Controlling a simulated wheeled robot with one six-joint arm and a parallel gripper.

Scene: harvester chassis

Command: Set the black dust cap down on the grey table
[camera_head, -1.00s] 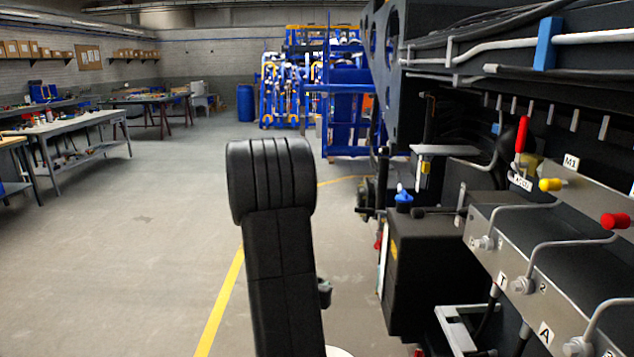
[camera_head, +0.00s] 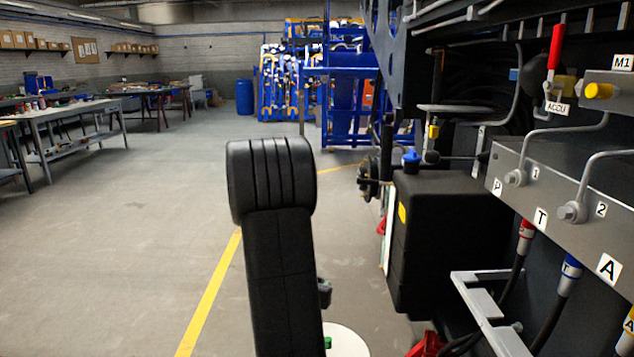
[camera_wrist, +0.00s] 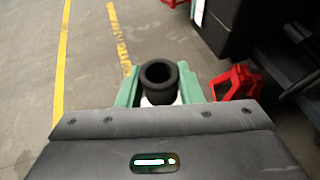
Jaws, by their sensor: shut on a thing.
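The black dust cap (camera_wrist: 159,77) shows in the wrist view as a dark round ring with a hollow centre. My gripper (camera_wrist: 158,88) has green fingers on either side of it and is shut on it, held above the floor. In the head view, my gripper is mostly hidden behind my own black arm, and the cap is not visible. A grey table (camera_head: 75,110) with small items on its top stands at the far left of the head view, well away from my gripper.
The harvester chassis with its grey valve block (camera_head: 560,185) and black tank (camera_head: 445,240) stands close on the right. A red stand (camera_wrist: 237,82) is on the floor near my gripper. A second workbench (camera_head: 150,95) and a blue barrel (camera_head: 244,97) are farther back. Floor at left is open.

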